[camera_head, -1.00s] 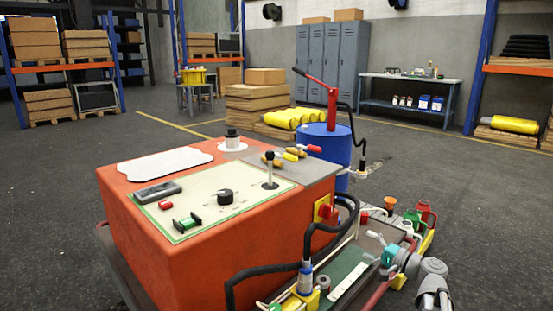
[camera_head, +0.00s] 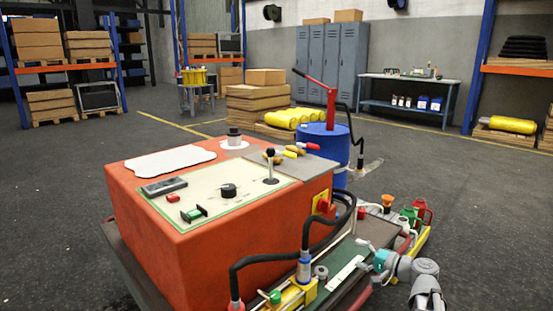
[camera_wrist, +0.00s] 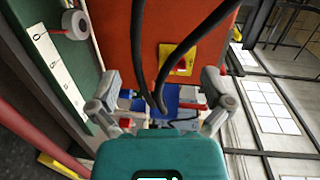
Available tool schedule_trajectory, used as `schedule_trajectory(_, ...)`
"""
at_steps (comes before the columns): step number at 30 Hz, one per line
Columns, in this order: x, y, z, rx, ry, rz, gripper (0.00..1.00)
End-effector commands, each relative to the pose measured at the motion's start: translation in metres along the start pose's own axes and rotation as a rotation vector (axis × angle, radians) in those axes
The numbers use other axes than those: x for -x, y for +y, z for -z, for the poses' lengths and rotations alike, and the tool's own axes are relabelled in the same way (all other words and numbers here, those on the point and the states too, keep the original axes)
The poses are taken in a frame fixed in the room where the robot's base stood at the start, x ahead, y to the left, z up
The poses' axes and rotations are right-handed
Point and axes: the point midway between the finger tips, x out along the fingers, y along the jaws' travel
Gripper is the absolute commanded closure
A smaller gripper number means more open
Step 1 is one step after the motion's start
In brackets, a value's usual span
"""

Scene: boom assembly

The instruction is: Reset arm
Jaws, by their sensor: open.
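My gripper (camera_wrist: 163,84) is open in the wrist view, its two grey fingers spread apart above its teal body. Nothing appears held between them. Two black hoses (camera_wrist: 144,60) and the side of the orange machine (camera_wrist: 190,20) show beyond the fingers. In the head view, my gripper's teal body shows at the lower right, beside the bench attached to the machine (camera_head: 240,225). The fingertips are too small there to make out clearly.
A green bench top with a white scale strip (camera_wrist: 50,65) and a round knob (camera_wrist: 75,24) lies left in the wrist view. In the head view, a blue barrel (camera_head: 325,145) with a red pump (camera_head: 331,95) stands behind the machine. Open floor lies at the right.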

Motion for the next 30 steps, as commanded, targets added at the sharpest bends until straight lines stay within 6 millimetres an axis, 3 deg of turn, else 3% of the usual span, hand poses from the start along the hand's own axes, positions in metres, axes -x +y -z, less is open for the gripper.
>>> schedule_trajectory(8, -0.017, 0.015, -0.033, 0.060, -0.089, -0.159, 0.00)
schedule_trajectory(16, -0.030, 0.043, -0.085, 0.170, -0.237, -0.444, 0.00)
schedule_trajectory(23, -0.025, 0.065, -0.122, 0.274, -0.359, -0.709, 0.00)
schedule_trajectory(30, -0.005, 0.079, -0.149, 0.387, -0.464, -0.985, 0.00)
